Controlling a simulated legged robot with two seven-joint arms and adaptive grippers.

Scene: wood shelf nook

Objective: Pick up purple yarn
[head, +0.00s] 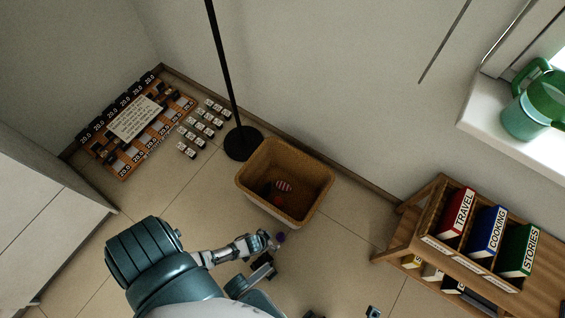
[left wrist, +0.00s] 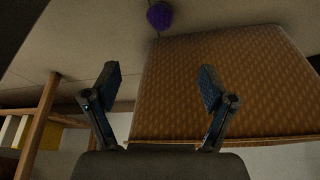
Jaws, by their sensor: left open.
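The purple yarn (head: 281,237) is a small ball on the tiled floor, just in front of the woven basket (head: 252,189) in the head view. In the left wrist view the yarn (left wrist: 159,15) shows at the top edge, beyond my fingertips, beside the basket (left wrist: 215,90). My left gripper (head: 270,252) is close to the yarn, with its fingers spread. In the left wrist view nothing is between the fingers of this gripper (left wrist: 160,72). Small dark parts at the bottom edge of the head view may be my right gripper (head: 343,313); its state is unclear.
The basket holds a striped ball (head: 284,186) and a red ball (head: 278,200). A black lamp stand (head: 242,143) is behind it. A wooden shelf (head: 400,240) with book boxes stands at right, a white cabinet (head: 45,215) at left. Floor tiles between basket and shelf are clear.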

